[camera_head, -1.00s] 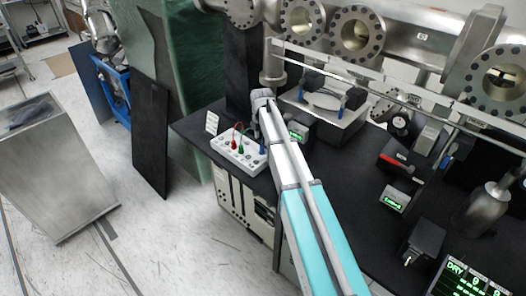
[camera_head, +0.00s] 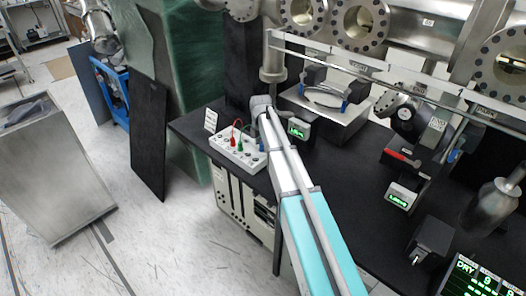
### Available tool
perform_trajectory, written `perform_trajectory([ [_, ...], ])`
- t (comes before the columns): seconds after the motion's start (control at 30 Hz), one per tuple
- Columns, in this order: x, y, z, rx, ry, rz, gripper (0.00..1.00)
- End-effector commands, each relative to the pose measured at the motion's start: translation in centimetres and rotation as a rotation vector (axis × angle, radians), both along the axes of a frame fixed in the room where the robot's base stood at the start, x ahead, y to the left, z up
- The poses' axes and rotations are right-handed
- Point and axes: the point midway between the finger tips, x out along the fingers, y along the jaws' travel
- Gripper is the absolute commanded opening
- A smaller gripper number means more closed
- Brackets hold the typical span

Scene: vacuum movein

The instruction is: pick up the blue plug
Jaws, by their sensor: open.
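The blue plug (camera_head: 262,147) stands at the right end of a white socket box (camera_head: 228,153), and my arm partly covers it. A red plug (camera_head: 232,141) and a green plug (camera_head: 240,147) with thin cables are in the same box. My arm reaches up from the bottom, and its wrist is above and behind the blue plug. My gripper (camera_head: 257,128) is small and mostly hidden by my wrist, close to the box's right end. It is open, with nothing seen in it. Whether it touches the plug cannot be told.
The box sits near the left edge of a black bench (camera_head: 335,185). A small green-lit meter (camera_head: 298,128) and a metal stand (camera_head: 325,110) are right of my wrist. Steel chamber flanges (camera_head: 358,27) line the back. Open floor lies left of the bench.

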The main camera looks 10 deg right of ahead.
Motion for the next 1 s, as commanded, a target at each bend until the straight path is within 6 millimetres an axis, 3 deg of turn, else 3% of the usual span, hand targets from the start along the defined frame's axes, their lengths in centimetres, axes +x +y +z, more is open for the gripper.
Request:
perform_trajectory([
  [0.67, 0.00, -0.01, -0.26, 0.000, 0.000, 0.000, 0.72],
  [1.0, 0.01, -0.02, -0.26, 0.000, 0.000, 0.000, 0.11],
])
